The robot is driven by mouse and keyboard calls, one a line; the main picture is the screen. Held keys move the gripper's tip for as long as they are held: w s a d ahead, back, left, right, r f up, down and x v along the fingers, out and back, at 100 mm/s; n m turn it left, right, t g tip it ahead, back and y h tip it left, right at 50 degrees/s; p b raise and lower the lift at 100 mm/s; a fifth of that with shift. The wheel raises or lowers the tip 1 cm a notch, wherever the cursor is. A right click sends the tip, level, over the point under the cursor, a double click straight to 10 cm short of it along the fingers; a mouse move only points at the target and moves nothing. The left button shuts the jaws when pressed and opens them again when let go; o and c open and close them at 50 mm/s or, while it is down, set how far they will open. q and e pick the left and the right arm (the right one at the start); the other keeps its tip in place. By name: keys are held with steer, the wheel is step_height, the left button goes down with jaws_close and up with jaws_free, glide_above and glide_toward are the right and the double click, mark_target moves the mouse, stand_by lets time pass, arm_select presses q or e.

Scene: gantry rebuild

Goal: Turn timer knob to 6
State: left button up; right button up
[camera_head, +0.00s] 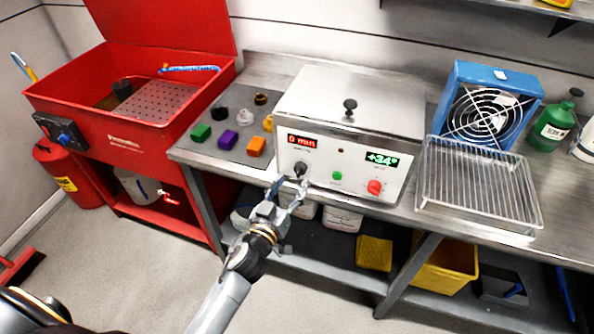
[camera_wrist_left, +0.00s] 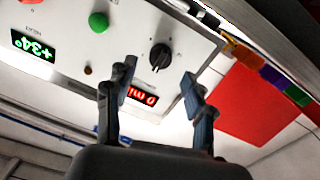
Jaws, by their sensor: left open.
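The timer knob (camera_head: 300,168) is a black knob on the left of the white machine's front panel (camera_head: 322,175). A red display (camera_head: 301,141) above it reads "0 min". The knob also shows in the left wrist view (camera_wrist_left: 160,57), where the panel is upside down. My left gripper (camera_head: 291,185) is open, just in front of and slightly below the knob. In the left wrist view its two fingers (camera_wrist_left: 158,82) stand apart with the knob beyond and between them. I cannot tell contact, but nothing is held. My right gripper is not in view.
The panel also has a green button (camera_head: 337,176), a red knob (camera_head: 375,187) and a green "+34°" display (camera_head: 382,159). Coloured blocks (camera_head: 229,140) lie left of the machine. A wire rack (camera_head: 478,185) and blue fan (camera_head: 490,105) stand right. Tubs sit on the shelf below.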

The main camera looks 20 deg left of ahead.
mark_target(300, 170)
arm_select(q)
steer(key=shift+w+d, duration=0.2)
steer(key=shift+w, duration=1.85)
jaws_close()
